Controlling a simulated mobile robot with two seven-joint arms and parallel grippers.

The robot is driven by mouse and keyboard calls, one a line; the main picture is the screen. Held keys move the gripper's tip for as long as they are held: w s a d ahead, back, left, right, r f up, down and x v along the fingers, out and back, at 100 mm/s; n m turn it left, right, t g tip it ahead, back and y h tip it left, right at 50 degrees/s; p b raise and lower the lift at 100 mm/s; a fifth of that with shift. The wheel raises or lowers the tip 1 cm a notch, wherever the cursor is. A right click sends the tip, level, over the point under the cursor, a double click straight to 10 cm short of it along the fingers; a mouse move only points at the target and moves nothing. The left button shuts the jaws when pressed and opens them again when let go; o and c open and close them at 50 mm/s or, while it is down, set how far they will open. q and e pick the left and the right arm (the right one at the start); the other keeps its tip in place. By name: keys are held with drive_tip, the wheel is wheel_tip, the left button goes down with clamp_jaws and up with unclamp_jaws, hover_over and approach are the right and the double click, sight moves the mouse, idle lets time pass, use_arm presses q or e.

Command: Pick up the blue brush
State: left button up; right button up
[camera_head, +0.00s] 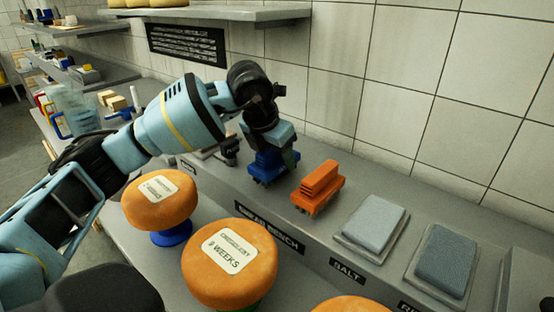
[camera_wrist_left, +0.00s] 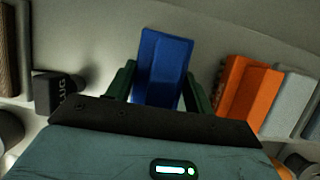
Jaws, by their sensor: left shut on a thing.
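The blue brush (camera_head: 262,168) is on the grey raised ledge at the back of the bench, left of an orange brush. My left gripper (camera_head: 272,152) comes down over it from above and is shut on it. In the left wrist view the blue brush (camera_wrist_left: 163,68) sits between the two dark green fingers (camera_wrist_left: 160,88). Its upper part is partly hidden by the gripper in the head view. I cannot tell whether its bristles touch the ledge. My right gripper is not in view.
The orange brush (camera_head: 318,187) stands close on the right. Further right are two grey blocks (camera_head: 373,221) on trays. A tiled wall (camera_head: 400,90) and a shelf (camera_head: 200,14) are behind.

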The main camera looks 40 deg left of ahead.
use_arm(q)
drive_tip(key=v, duration=0.3)
drive_tip(key=shift+w+a, duration=0.15)
drive_tip(key=s+a+b, duration=0.1)
drive_tip(key=s+a, duration=0.1)
drive_tip(key=s, duration=0.5)
drive_tip(key=s+a+r+b, duration=0.1)
drive_tip(key=s+a, duration=0.1)
drive_tip(key=s, duration=0.5)
drive_tip(key=shift+s+a+r+b, duration=0.15)
drive_tip(key=shift+a+r+b, duration=0.15)
drive_tip(key=shift+a, duration=0.05)
drive_tip(key=o, duration=0.5)
drive_tip(key=c, duration=0.3)
